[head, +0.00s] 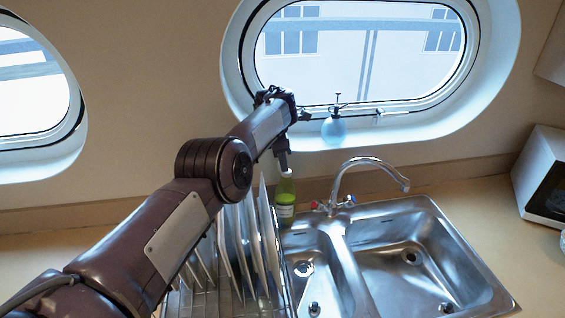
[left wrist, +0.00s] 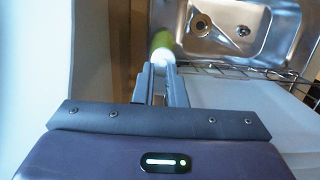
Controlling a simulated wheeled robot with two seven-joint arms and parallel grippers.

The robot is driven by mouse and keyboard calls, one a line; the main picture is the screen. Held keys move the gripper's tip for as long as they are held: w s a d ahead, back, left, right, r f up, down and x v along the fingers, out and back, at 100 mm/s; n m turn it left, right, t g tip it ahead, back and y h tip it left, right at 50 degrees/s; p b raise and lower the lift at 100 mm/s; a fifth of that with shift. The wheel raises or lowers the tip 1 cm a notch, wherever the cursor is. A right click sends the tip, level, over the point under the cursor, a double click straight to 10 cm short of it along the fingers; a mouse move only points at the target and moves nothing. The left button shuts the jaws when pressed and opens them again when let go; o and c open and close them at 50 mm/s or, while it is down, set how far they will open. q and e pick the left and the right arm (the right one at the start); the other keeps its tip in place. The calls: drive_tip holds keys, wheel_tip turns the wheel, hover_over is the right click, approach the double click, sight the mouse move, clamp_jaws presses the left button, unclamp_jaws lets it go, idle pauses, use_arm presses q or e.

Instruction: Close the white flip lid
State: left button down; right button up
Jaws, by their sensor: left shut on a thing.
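A green bottle (head: 285,198) with a pale label stands upright on the counter behind the sink's left end. Its white flip lid (left wrist: 163,56) shows at the fingertips in the left wrist view, above the green bottle body (left wrist: 161,40). My left gripper (head: 283,163) points down at the bottle's top from above. In the left wrist view its fingers (left wrist: 160,72) are close together, with their tips at the white lid, shut on it. The fingers hide part of the lid, and I cannot tell its angle. My right gripper is in neither view.
A dish rack (head: 233,290) with several upright plates stands just left of the bottle. The steel double sink (head: 365,235) and its curved faucet (head: 372,160) are to the right. A blue spray bottle (head: 333,128) stands on the porthole sill behind.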

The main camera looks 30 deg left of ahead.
use_arm(q)
drive_tip(key=c, duration=1.1)
unclamp_jaws()
drive_tip(key=shift+c, duration=0.2)
drive_tip(key=r, duration=0.2)
drive_tip(key=r+b, duration=0.1)
drive_tip(key=r, duration=0.1)
drive_tip(key=r+b, duration=0.1)
drive_tip(key=r, duration=0.1)
drive_tip(key=shift+s+a+r, duration=0.35)
drive_tip(key=shift+a, duration=0.05)
drive_tip(key=shift+r, duration=0.5)
drive_tip(key=shift+a, duration=0.1)
drive_tip(key=shift+c, duration=0.5)
